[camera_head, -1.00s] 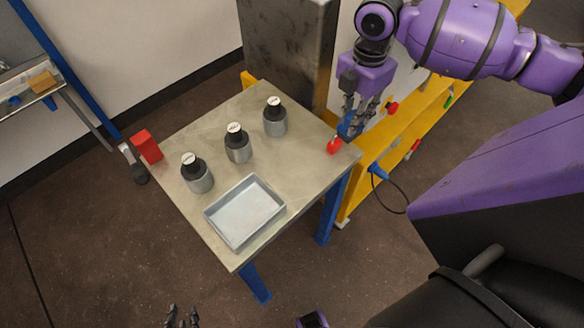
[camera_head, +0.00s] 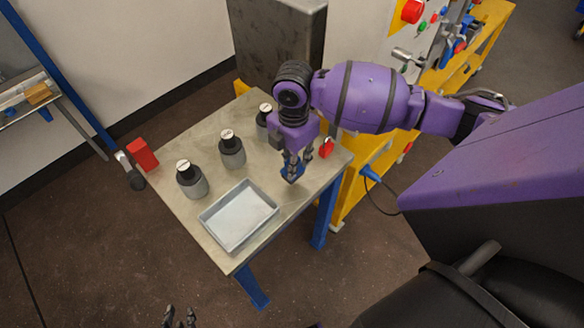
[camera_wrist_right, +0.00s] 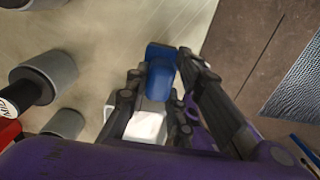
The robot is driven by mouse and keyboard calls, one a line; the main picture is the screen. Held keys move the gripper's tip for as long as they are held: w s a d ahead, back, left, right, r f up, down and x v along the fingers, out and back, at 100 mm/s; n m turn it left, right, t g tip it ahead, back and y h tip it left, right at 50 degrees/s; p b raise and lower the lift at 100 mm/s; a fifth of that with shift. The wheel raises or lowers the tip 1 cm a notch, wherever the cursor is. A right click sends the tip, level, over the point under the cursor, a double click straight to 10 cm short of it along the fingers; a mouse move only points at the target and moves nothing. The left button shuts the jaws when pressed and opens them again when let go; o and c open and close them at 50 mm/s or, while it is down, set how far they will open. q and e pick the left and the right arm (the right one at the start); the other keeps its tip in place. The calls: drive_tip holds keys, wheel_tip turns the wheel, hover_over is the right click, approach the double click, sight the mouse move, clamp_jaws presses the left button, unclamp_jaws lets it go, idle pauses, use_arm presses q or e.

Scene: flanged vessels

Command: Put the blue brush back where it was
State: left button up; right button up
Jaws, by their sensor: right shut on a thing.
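The blue brush (camera_head: 291,173) is between the fingers of my right gripper (camera_head: 293,165), which is shut on it. They are over the right part of the table, just beyond the tray's right corner. In the right wrist view the blue brush (camera_wrist_right: 160,77) shows between the dark fingers (camera_wrist_right: 155,100), with the tabletop behind it. I cannot tell its exact height above the table. My left gripper (camera_head: 180,318) shows only partly at the bottom edge, away from the table; its opening is unclear.
The table (camera_head: 175,203) holds a light grey tray (camera_head: 239,214) at the front and several black-topped grey vessels (camera_head: 191,179). A red block (camera_head: 142,154) stands at the left edge. A red object (camera_head: 326,148) is near the right edge. A dark metal column (camera_head: 278,45) stands behind.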

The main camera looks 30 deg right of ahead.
drive_tip(key=shift+a+f, duration=0.15)
drive_tip(key=shift+f, duration=0.85)
drive_tip(key=shift+a+f, duration=0.1)
drive_tip(key=shift+f, duration=0.85)
drive_tip(key=o, duration=1)
drive_tip(key=shift+r, duration=0.1)
wheel_tip(320, 180, up, 12)
drive_tip(key=shift+r, duration=0.1)
